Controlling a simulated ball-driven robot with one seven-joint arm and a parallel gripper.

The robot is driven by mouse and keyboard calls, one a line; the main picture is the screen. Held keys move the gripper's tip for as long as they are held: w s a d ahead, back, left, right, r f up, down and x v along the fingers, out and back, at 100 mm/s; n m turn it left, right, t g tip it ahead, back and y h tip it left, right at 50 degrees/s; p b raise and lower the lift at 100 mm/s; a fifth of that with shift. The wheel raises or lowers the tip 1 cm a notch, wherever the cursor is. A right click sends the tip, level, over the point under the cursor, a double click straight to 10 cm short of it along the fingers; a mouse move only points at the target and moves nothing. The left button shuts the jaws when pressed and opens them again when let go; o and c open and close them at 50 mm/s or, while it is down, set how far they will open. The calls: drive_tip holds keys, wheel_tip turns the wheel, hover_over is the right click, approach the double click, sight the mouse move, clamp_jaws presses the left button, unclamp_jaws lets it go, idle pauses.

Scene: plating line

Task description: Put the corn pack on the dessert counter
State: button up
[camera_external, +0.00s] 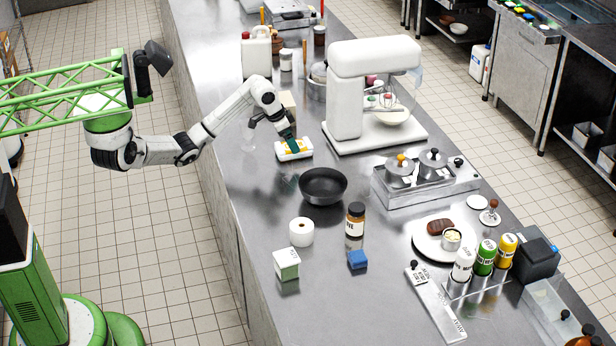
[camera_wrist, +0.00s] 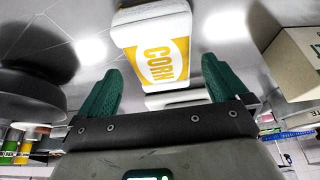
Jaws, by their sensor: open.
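The corn pack (camera_external: 294,151) is white with yellow and lies on the steel counter (camera_external: 245,185), left of the stand mixer. In the wrist view the corn pack (camera_wrist: 160,60) shows its yellow CORN label just ahead of and between my fingertips. My gripper (camera_external: 289,143) is pitched down over the pack. In the wrist view my gripper (camera_wrist: 160,82) has its green fingers spread, with gaps to the pack on both sides. Whether a finger touches it cannot be told from outside.
A black pan (camera_external: 323,186) sits just in front of the pack, and a beige box (camera_wrist: 300,60) stands close by. The counter's left edge strip is clear.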

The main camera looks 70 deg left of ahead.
drive_tip(key=v, duration=0.8)
